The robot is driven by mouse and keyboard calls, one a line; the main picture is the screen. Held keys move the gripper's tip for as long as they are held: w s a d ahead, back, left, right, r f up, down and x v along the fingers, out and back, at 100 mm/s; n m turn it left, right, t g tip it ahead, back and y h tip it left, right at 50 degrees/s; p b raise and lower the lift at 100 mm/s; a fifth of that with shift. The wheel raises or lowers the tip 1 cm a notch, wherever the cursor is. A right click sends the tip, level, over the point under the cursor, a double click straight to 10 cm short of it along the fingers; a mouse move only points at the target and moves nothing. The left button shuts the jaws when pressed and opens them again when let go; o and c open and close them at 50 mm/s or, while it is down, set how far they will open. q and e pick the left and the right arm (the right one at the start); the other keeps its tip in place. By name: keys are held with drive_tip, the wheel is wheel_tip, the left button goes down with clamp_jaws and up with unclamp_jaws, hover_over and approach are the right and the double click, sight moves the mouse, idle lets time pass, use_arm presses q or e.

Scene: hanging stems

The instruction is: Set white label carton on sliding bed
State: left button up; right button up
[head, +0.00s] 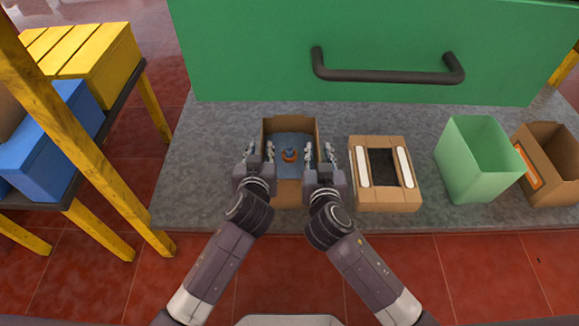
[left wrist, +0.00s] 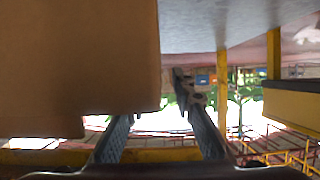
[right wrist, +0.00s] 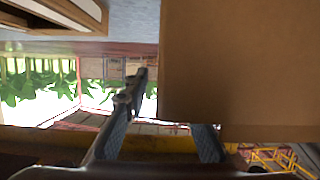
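An open brown carton (head: 290,125) with a blue-grey inside and a small orange-and-blue item (head: 290,155) stands on the grey bed (head: 210,120). No white label shows on its visible faces. My left gripper (head: 257,153) is at its left wall and my right gripper (head: 319,153) at its right wall. Both have spread fingers. Brown carton wall fills the upper left of the left wrist view (left wrist: 80,60) and the upper right of the right wrist view (right wrist: 240,60), partly hiding one finger in each. Contact is unclear. A brown box with white strips (head: 384,197) stands to the right.
A light green bin (head: 480,185) and an open carton with an orange label (head: 553,160) stand further right. A green panel with a dark handle (head: 388,76) rises behind. A yellow-framed rack with blue (head: 45,135) and yellow (head: 85,50) boxes stands left.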

use_arm(q)
drive_tip(key=shift+w+f, duration=0.2)
drive_tip(key=shift+w, duration=0.25)
use_arm(e)
drive_tip(key=shift+x, duration=0.9)
use_arm(q)
clamp_jaws()
use_arm(e)
clamp_jaws()
use_arm(q)
drive_tip(key=shift+r, duration=0.2)
use_arm(e)
drive_tip(key=shift+r, duration=0.2)
